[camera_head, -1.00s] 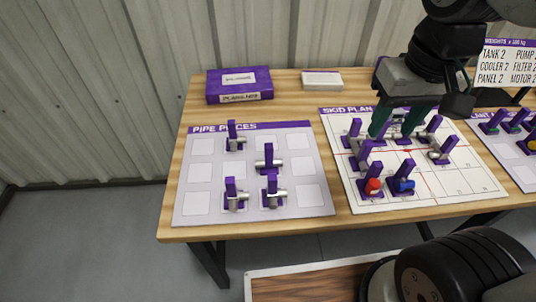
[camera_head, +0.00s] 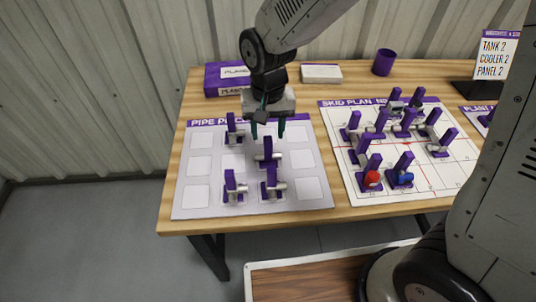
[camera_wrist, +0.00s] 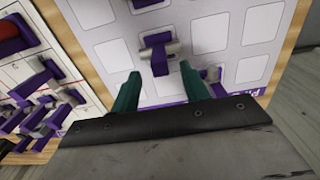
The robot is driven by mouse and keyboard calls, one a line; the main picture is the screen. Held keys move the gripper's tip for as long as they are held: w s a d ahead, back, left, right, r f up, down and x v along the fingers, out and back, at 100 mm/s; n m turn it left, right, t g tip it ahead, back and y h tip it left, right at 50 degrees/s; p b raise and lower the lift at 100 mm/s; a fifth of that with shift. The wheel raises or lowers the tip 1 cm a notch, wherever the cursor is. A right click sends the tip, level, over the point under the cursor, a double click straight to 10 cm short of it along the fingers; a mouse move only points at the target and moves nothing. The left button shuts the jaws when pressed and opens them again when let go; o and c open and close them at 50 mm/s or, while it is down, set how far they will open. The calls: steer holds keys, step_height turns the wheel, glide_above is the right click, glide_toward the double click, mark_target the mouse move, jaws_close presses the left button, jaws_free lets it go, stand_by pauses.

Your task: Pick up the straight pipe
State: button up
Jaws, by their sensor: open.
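Several pipe pieces with upright purple tabs stand on the pale pipe pieces mat (camera_head: 198,168). The middle one (camera_head: 268,162) has a grey pipe running straight across below its tab and looks like the straight pipe. My gripper (camera_head: 267,136) is open and empty above it, fingers pointing down. In the wrist view the same piece (camera_wrist: 157,52) shows just beyond and between the green fingertips of my gripper (camera_wrist: 160,82), apart from both.
Other pieces stand close by: back left (camera_head: 234,138), front left (camera_head: 232,192) and front (camera_head: 272,189). The skid plan board (camera_head: 440,190) on the right is crowded with parts. A purple box (camera_head: 214,78), a white box (camera_head: 321,73) and a purple cup (camera_head: 383,62) stand behind.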

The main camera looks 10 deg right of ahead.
mark_target(268, 138)
step_height(268, 138, down, 5)
steer(key=shift+w+f, duration=0.1)
jaws_close()
stand_by(0.4)
